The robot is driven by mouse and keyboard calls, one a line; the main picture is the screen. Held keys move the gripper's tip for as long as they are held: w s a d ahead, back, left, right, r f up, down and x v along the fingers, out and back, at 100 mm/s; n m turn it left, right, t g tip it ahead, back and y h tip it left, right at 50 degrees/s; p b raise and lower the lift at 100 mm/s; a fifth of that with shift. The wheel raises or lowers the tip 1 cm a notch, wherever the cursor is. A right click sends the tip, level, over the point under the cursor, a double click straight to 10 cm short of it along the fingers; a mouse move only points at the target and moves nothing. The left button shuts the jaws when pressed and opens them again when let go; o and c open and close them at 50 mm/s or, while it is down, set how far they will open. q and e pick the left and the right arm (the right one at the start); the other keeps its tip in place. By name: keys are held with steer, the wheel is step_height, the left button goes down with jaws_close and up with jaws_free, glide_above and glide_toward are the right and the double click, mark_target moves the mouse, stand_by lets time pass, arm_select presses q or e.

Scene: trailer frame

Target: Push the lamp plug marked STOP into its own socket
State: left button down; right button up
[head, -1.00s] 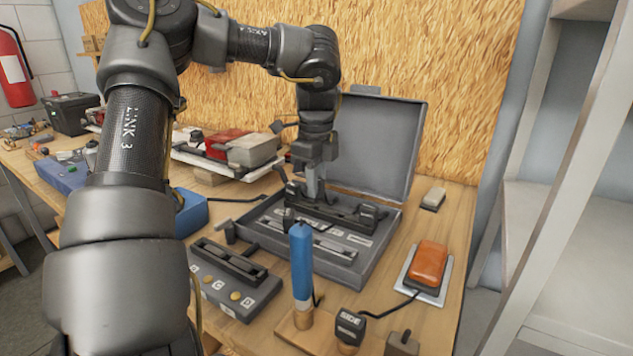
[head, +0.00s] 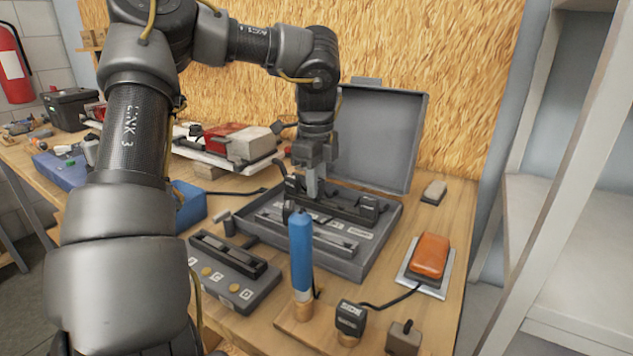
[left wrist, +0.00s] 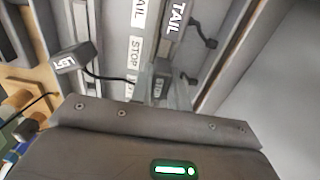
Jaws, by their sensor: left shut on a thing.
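My left gripper (head: 313,188) points down over the open grey case (head: 345,268) and is shut on a small plug. In the left wrist view a STOP-marked plug (left wrist: 160,88) shows between the fingertips. A white STOP label (left wrist: 135,51) on the panel lies just beside it. The fingers and the gripper body hide the plug's lower end, so I cannot tell whether it touches or enters a socket. A plug marked TAIL (left wrist: 177,20) stands beside a TAIL label (left wrist: 139,12). My right gripper is not in view.
The case lid (head: 385,140) stands open behind. A plug marked SIDE (head: 350,318), a blue-handled tool (head: 301,255), an orange lamp (head: 430,256) and a grey box (head: 230,275) stand around the case. A corded dark plug (left wrist: 72,58) lies near the gripper.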

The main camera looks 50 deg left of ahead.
arm_select(q)
steer(key=shift+f+b, duration=0.35)
steer(key=shift+f, duration=0.15)
stand_by(0.5)
steer(key=c, duration=1.3)
jaws_free()
steer(key=shift+o, duration=0.7)
steer(key=o, duration=0.3)
steer(key=shift+r+p, duration=2.95)
steer(key=shift+r, duration=0.6)
